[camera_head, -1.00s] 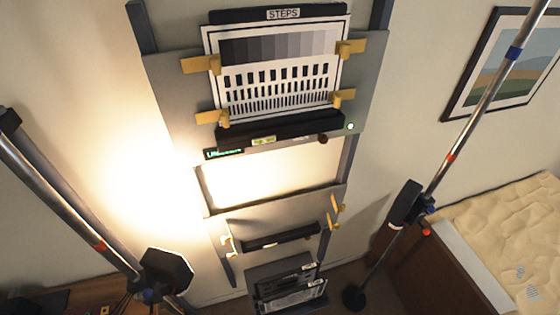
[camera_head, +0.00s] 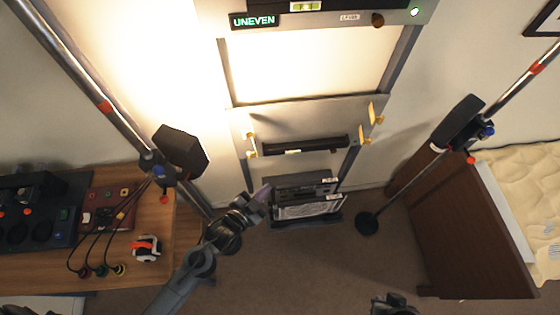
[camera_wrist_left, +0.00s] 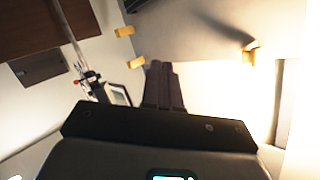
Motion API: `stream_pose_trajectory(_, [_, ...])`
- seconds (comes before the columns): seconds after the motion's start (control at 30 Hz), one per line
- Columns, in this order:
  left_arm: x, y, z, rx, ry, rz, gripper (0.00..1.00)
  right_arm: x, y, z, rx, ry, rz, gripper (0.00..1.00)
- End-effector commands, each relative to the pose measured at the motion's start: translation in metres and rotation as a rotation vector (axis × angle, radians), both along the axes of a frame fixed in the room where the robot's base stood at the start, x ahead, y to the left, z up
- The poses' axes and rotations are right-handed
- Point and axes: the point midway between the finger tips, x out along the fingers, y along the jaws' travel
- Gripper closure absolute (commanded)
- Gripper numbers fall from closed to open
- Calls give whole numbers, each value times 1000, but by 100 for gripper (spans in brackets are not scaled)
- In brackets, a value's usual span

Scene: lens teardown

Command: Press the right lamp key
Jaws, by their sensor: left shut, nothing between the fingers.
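I cannot make out which button is the right lamp key. On the wooden desk at the left of the head view, a reddish-brown box (camera_head: 108,206) with small coloured buttons lies beside a dark console (camera_head: 40,215). The right lamp head (camera_head: 459,122) is black and sits on a slanted pole; the left lamp head (camera_head: 181,150) is on another. My left gripper (camera_head: 264,193) is shut and empty, in front of the dark frames below the stand. Its closed fingers (camera_wrist_left: 162,88) also show in the left wrist view. Only part of my right gripper (camera_head: 394,304) shows at the bottom edge.
A green display (camera_head: 255,20) reads UNEVEN above the bright panel (camera_head: 310,65). Cables with coloured plugs (camera_head: 100,270) and an orange-and-white item (camera_head: 147,248) lie on the desk (camera_head: 180,240). Dark frames (camera_head: 305,197) stand on the floor. A bed (camera_head: 525,180) is at the right.

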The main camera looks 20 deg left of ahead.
Motion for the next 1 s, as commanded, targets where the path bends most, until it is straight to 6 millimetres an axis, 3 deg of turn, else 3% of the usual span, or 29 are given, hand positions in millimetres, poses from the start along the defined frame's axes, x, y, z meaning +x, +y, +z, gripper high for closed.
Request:
stream_pose_trajectory(0.03, [8, -1, -30, 5, -37, -9, 100, 0, 0, -29, 0, -1, 0, 100])
stream_pose_trajectory(0.4, [55, -5, -124, 29, -262, -50, 100, 0, 0, -128, 0, -3, 0, 100])
stream_pose_trajectory(0.7, [94, -3, -197, 39, -345, -62, 100, 0, 0, -209, 0, -3, 0, 100])
stream_pose_trajectory(0.83, [112, -2, -223, 47, -358, -64, 100, 0, 0, -242, 0, -3, 0, 100])
stream_pose_trajectory(1.0, [133, -1, -236, 53, -396, -65, 100, 0, 0, -276, 0, -2, 0, 100])
